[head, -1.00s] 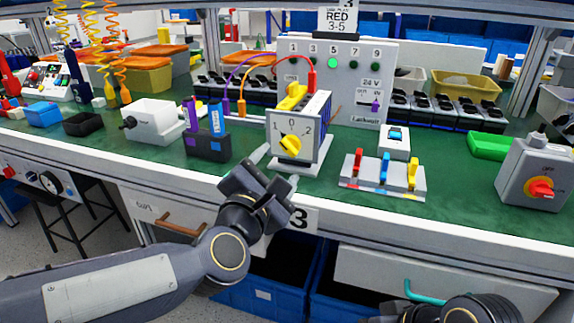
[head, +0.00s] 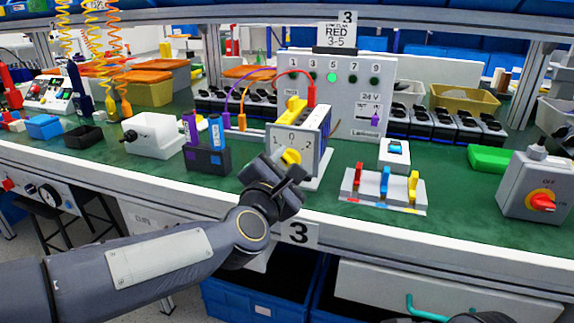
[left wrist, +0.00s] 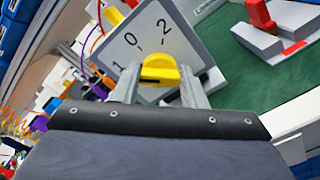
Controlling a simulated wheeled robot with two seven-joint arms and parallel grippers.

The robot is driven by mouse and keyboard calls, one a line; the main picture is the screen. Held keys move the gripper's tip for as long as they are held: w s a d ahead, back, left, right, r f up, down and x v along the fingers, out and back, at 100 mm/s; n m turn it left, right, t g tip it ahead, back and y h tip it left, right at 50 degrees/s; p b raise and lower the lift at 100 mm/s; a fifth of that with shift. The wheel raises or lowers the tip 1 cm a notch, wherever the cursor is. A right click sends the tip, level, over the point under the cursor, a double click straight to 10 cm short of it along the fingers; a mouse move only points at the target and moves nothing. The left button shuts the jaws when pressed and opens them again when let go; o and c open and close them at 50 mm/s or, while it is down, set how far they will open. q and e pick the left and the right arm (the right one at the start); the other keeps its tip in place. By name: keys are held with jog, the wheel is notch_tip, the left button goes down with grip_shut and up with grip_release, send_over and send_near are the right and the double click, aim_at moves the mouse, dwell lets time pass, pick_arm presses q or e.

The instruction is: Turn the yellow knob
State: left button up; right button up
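The yellow knob (head: 291,157) is on the front of a white-grey switch box (head: 307,148) marked 1, 0, 2. My left gripper (head: 287,161) is right in front of the box and partly covers the knob in the head view. In the left wrist view, the knob (left wrist: 160,69) shows between the tips of my two left fingers (left wrist: 160,82), one on each side. The fingers are apart; I cannot tell whether they touch it. My right gripper cannot be made out; only a dark part of my own body shows at the bottom right.
A dark block with purple and blue pieces (head: 207,160) stands left of the box. A base with red, blue and yellow levers (head: 383,190) stands right. A grey box with a red switch (head: 535,188) is farther right. A panel (head: 350,85) stands behind.

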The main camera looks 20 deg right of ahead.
pick_arm(q)
jog(key=c, duration=0.3)
jog(key=shift+c, duration=0.2)
jog(key=m+p, duration=0.1)
jog(key=m, duration=0.3)
jog(key=shift+m, duration=0.3)
jog(key=m+p, duration=0.1)
jog(key=m, duration=0.2)
jog(key=shift+s+f+m, duration=0.1)
jog(key=shift+m, duration=0.3)
jog(key=m+p, duration=0.1)
jog(key=m, duration=0.4)
jog(key=shift+f, duration=0.15)
jog(key=shift+f+m+p, duration=0.15)
jog(key=shift+m+p, duration=0.65)
jog(key=shift+m, duration=1.5)
